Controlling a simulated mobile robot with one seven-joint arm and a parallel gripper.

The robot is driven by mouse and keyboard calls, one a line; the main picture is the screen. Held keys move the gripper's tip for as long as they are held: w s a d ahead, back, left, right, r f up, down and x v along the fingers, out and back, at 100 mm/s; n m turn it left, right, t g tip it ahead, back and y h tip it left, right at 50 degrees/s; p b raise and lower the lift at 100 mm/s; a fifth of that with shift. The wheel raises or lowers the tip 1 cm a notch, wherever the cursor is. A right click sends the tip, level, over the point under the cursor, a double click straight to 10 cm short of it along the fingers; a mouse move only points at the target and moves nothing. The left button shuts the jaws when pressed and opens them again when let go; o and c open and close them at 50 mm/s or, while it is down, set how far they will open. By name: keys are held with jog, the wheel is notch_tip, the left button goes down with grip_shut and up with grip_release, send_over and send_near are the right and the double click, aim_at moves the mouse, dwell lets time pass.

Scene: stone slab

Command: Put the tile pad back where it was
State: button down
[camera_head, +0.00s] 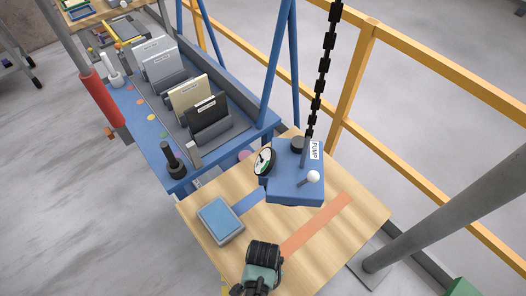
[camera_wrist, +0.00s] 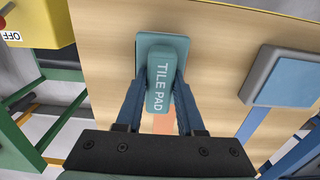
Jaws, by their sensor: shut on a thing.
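The tile pad (camera_wrist: 161,50) is a teal plate with a raised handle lettered TILE PAD, seen in the wrist view. My gripper (camera_wrist: 160,88) has its two blue fingers closed on either side of the handle. The pad is over the wooden board (camera_wrist: 220,60) by an orange strip (camera_wrist: 163,122); I cannot tell whether it touches the board. In the head view my gripper (camera_head: 263,255) is at the board's near edge, by the near end of the orange strip (camera_head: 318,222), and the pad is not clearly distinguishable there.
A blue-topped grey pad (camera_head: 220,220) lies on the board's left, by a blue strip. A blue PUMP unit (camera_head: 295,180) with gauge and lever stands behind, beside a hanging chain (camera_head: 322,75). A blue bench (camera_head: 150,130) holds upright plates. Yellow railing (camera_head: 425,75) runs along the right.

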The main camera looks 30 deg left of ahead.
jog(key=shift+f, duration=0.5)
jog(key=shift+f, duration=0.2)
jog(key=c, duration=0.5)
grip_release()
jog(key=shift+r, duration=0.1)
notch_tip(320, 180, up, 12)
jog(key=shift+r+p, duration=0.15)
jog(key=shift+p, duration=0.15)
